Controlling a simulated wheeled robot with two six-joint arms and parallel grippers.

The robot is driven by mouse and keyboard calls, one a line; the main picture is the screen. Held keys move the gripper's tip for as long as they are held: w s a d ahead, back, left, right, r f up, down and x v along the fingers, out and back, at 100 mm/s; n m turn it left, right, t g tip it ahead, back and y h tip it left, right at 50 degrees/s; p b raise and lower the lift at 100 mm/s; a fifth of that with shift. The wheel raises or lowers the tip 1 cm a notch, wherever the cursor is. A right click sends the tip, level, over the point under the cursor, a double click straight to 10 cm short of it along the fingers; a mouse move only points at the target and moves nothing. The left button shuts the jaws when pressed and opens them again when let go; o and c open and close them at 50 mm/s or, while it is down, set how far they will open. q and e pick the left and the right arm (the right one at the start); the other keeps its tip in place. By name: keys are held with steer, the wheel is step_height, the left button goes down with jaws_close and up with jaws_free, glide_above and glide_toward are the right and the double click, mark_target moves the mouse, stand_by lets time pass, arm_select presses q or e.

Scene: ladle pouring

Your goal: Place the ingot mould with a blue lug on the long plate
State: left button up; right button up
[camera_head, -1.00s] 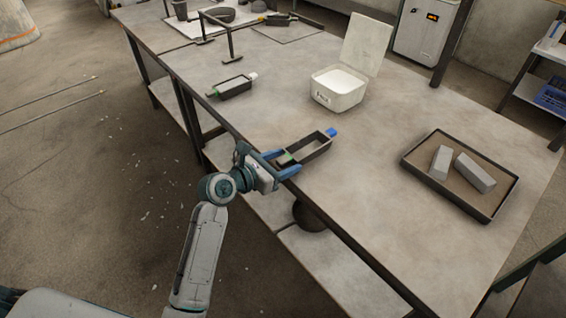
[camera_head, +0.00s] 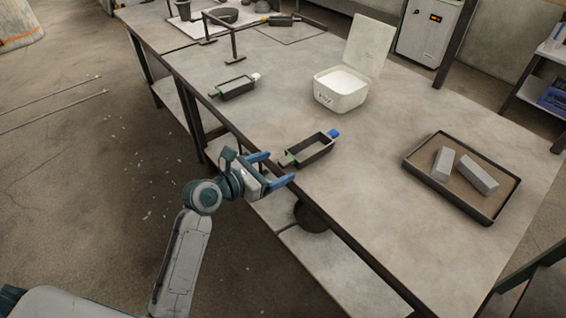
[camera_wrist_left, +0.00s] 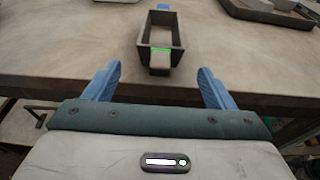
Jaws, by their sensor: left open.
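The ingot mould with a blue lug (camera_head: 322,153) is a dark, open, rectangular box lying on the table near its front edge. Its blue lug (camera_head: 333,134) is at the far end, and a green mark is at the near end. It also shows in the left wrist view (camera_wrist_left: 160,37), green end towards me. My left gripper (camera_head: 279,167) is open and empty at the table's edge, just short of the green end. Its two blue fingers (camera_wrist_left: 158,82) are apart, and the mould lies beyond them. I cannot tell for certain which surface is the long plate. My right gripper is out of view.
A second mould (camera_head: 237,88) with green and pale ends lies farther left. A white lidded box (camera_head: 340,92) stands behind. A dark tray (camera_head: 458,208) with two grey blocks is at right. A dark stand (camera_head: 233,48) and flat plate (camera_head: 300,36) are at the back.

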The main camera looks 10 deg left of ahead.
arm_select(q)
steer(key=v, duration=0.8)
steer(key=s+a+f+m+g+y, duration=0.2)
steer(key=s+a+f+m+y, duration=0.3)
steer(key=f, duration=1)
steer(key=s+a+f+m+g+y, duration=0.1)
steer(key=a+f+m+g, duration=0.1)
steer(key=f+m, duration=0.9)
steer(key=s+a+f+m+g+y, duration=0.1)
steer(key=s+f+m+g+y, duration=0.1)
steer(key=s+f+m, duration=0.4)
steer(key=s+a+f+m+g+y, duration=0.2)
steer(key=s+f+m+g, duration=0.2)
steer(key=s+f, duration=1.2)
step_height(320, 180, down, 2)
steer(key=m, duration=0.3)
steer(key=shift+g, duration=0.3)
